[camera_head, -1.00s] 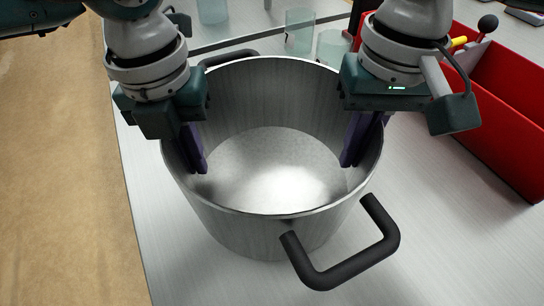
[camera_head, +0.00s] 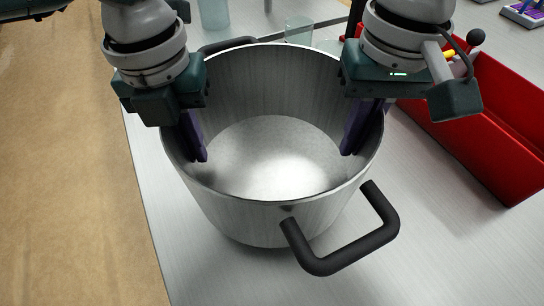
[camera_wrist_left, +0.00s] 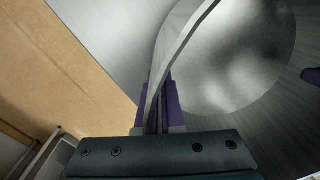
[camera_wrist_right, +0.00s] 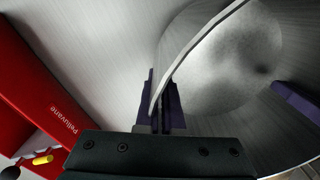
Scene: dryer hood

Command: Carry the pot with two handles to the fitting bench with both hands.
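The large steel pot (camera_head: 275,215) with two black handles is in the middle of the head view, upright and empty. One handle (camera_head: 350,250) points toward me; the other (camera_head: 228,44) is at the far side. My left gripper (camera_head: 197,145) is shut on the left rim, one finger inside the pot. My right gripper (camera_head: 355,135) is shut on the right rim the same way. Both wrist views show the rim between purple fingers, left (camera_wrist_left: 160,100) and right (camera_wrist_right: 160,105). The pot is over a grey metal surface (camera_head: 430,260); whether its base touches is unclear. I cannot identify the fitting bench.
A red bin (camera_head: 480,130) with a yellow-handled tool stands close on the right. Glass beakers (camera_head: 298,28) stand behind the pot. A brown surface (camera_head: 70,180) runs along the left, beyond the grey surface's edge. The grey surface at front right is clear.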

